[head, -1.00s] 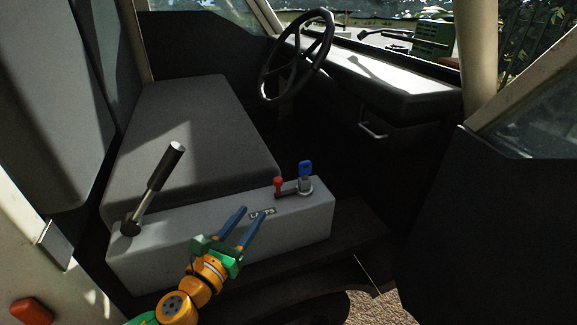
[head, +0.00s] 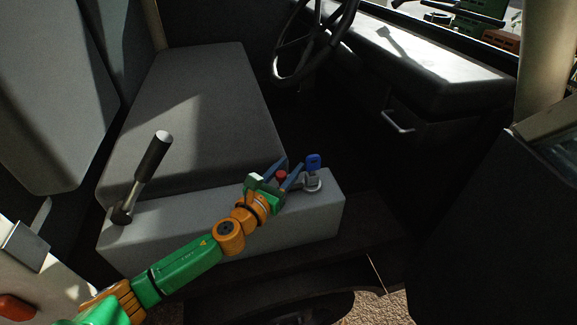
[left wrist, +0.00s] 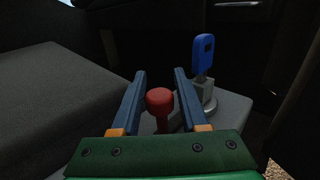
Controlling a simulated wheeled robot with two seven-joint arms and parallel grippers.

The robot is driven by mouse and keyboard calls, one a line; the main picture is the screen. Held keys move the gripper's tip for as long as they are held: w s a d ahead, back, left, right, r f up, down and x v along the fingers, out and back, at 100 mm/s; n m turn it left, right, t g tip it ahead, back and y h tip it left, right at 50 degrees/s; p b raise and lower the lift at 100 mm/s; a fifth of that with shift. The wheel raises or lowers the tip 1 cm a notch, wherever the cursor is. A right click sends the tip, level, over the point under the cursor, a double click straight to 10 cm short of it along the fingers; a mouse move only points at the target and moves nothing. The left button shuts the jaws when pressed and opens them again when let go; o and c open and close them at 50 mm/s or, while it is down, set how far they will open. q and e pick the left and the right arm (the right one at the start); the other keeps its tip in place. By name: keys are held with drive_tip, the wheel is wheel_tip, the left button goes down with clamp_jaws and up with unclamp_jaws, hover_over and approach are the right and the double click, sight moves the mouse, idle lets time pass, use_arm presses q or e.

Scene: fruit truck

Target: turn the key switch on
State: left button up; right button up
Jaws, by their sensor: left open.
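The key switch is a blue-headed key (head: 313,162) in a round metal base (head: 312,183) at the right end of a grey console. In the left wrist view the blue key (left wrist: 203,55) stands upright, just right of my right finger and outside the jaws. My left gripper (head: 290,164) is open over the console. A red knob (head: 281,175) sits close to the key; in the left wrist view the red knob (left wrist: 159,100) shows between the two open fingers (left wrist: 160,75), with no clear contact. My right gripper is not in view.
The grey console (head: 150,246) runs along the seat's side. A black lever (head: 152,160) stands at its left end. The seat cushion (head: 190,110) lies behind it. A steering wheel (head: 282,75) and dashboard (head: 430,65) are farther back. Dark floor space lies right of the console.

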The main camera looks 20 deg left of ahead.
use_arm(q)
clamp_jaws()
idle(1.5)
